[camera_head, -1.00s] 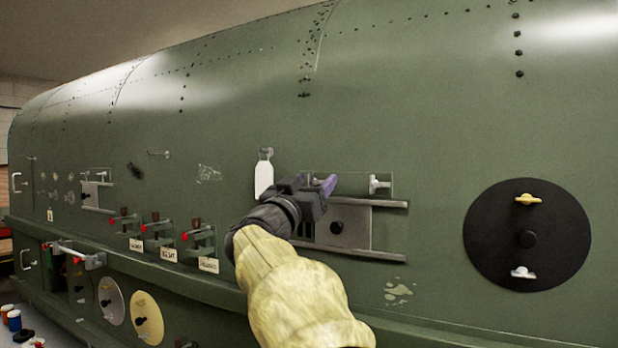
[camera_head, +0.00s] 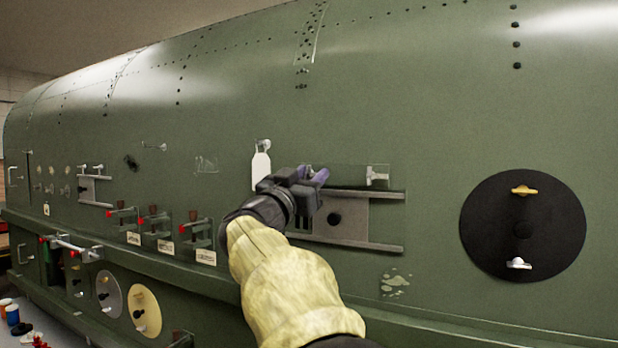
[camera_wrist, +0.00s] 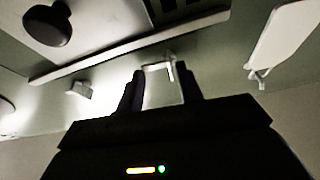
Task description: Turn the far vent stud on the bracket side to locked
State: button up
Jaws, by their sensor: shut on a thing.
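A clear strip (camera_head: 345,174) on the green fuselage carries a pale wing-shaped stud (camera_head: 376,176) at its right end. My gripper (camera_head: 314,178), with purple fingertips, is at the strip's left end and hides what it holds in the head view. In the wrist view my gripper (camera_wrist: 164,88) is shut around a pale stud (camera_wrist: 168,75), one dark finger on each side. The other stud (camera_wrist: 80,89) shows free to the left there. I cannot tell the held stud's exact angle.
Below the strip is a grey plate (camera_head: 350,220) with a black knob between two rails. A white tag (camera_head: 261,170) hangs close left of my gripper. A black disc (camera_head: 490,230) with two wing studs is at right. Red-tipped levers (camera_head: 157,222) are at left.

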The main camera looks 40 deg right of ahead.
jog(key=shift+w+a+f+m+g+b, duration=0.15)
jog(key=shift+m+g, duration=0.6)
jog(key=shift+m, duration=0.75)
jog(key=shift+s+d+f+m+g+b, duration=0.1)
jog(key=shift+m+g, duration=0.7)
jog(key=shift+m, duration=0.7)
jog(key=shift+w+a+f+m+g+b, duration=0.15)
jog(key=shift+m+g, duration=0.6)
jog(key=shift+m, duration=0.75)
jog(key=shift+d, duration=0.1)
jog(key=o, duration=1)
